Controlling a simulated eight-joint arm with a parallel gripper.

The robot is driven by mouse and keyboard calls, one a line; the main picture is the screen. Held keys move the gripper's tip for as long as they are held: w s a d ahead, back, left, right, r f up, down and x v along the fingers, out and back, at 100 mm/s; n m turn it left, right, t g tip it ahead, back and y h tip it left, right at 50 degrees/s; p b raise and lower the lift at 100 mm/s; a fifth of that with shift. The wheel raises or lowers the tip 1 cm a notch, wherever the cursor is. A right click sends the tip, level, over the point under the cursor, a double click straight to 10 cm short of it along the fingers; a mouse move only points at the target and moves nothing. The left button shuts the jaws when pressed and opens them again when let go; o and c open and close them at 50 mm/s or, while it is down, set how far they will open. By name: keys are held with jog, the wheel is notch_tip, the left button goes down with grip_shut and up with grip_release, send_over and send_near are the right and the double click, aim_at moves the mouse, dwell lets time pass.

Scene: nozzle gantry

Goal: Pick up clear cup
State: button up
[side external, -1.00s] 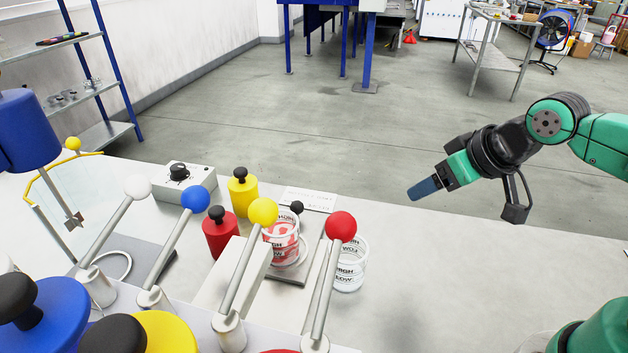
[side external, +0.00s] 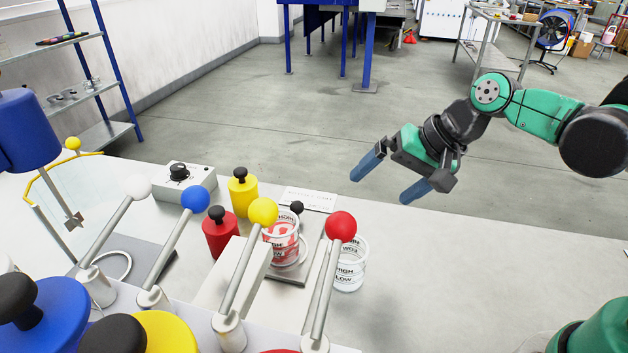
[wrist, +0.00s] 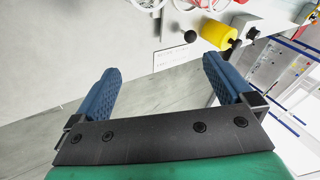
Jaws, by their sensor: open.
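The clear cup (side external: 350,268) stands upright on the white table, partly hidden behind the red-balled lever. It has dark lettering. Another cup with red contents (side external: 284,240) stands left of it on a grey plate. My gripper (side external: 386,184) is open and empty, in the air beyond the table's far edge, above and to the right of the clear cup and apart from it. In the wrist view, my gripper's blue fingers (wrist: 158,82) are spread wide with nothing between them. Parts of round cup rims (wrist: 190,4) show at that view's top edge.
Levers with white, blue, yellow and red balls (side external: 341,226) rise in front of the cups. A red weight (side external: 220,234), a yellow weight (side external: 243,194) and a dial box (side external: 185,183) stand to the left. The table right of the clear cup is bare.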

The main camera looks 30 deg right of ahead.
aim_at(263, 235)
jog(key=w+a+f+m+g+y, duration=0.1)
jog(key=w+a+f+m+y, duration=0.1)
jog(key=a+m+y, duration=0.1)
jog(key=w+a+f+m+g+y, duration=0.1)
jog(key=w+a+m+y, duration=0.1)
jog(key=m, duration=0.3)
jog(key=w+a+f+m+g+y, duration=0.1)
jog(key=w+a+f+m+y, duration=0.1)
jog(key=a+m+y, duration=0.2)
jog(key=shift+w+f, duration=0.3)
jog(key=shift+a+f+m+g+y, duration=0.3)
jog(key=shift+a+f+m, duration=0.05)
jog(key=shift+m, duration=0.25)
jog(key=shift+x, duration=2.8)
jog(key=c, duration=1.5)
jog(key=shift+r, duration=0.1)
jog(key=shift+r, duration=0.1)
